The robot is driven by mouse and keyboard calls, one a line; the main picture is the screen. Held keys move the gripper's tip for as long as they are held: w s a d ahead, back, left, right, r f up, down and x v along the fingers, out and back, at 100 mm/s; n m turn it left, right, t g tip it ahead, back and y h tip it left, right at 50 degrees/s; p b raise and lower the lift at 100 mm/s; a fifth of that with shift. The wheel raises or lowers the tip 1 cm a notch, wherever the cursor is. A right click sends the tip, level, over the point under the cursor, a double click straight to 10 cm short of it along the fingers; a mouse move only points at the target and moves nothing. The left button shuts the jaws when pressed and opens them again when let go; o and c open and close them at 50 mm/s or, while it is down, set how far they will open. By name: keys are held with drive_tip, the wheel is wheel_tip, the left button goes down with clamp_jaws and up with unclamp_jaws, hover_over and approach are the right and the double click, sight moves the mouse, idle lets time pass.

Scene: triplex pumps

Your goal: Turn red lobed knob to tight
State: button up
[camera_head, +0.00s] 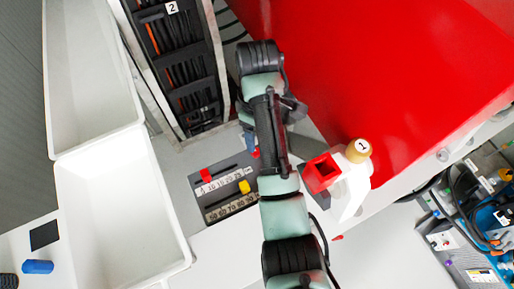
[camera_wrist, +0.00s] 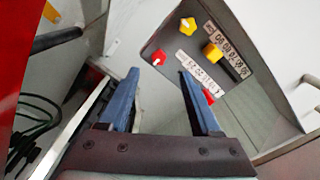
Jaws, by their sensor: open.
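The red lobed knob (camera_wrist: 158,58) sits on a dark grey panel (camera_wrist: 172,38) in the wrist view, with a pale mark on its top. My gripper (camera_wrist: 159,73) is open, its two blue fingers apart and nothing between them. The knob appears just beyond the gap between the fingertips; I see no contact. In the head view a small red part (camera_head: 256,153), probably this knob, shows beside my gripper (camera_head: 251,143), mostly hidden by my arm.
A yellow lobed knob (camera_wrist: 187,25), a yellow slider (camera_wrist: 211,50) and a red slider (camera_wrist: 208,97) share the panel, near the fingers. A big red housing (camera_head: 390,70) stands at right. White bins (camera_head: 178,262) and a cable rack (camera_head: 212,60) lie left.

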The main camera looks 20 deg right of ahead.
wheel_tip(320, 180, down, 9)
drive_tip(key=shift+w+r+p, duration=0.15)
drive_tip(key=shift+p, duration=0.65)
clamp_jaws()
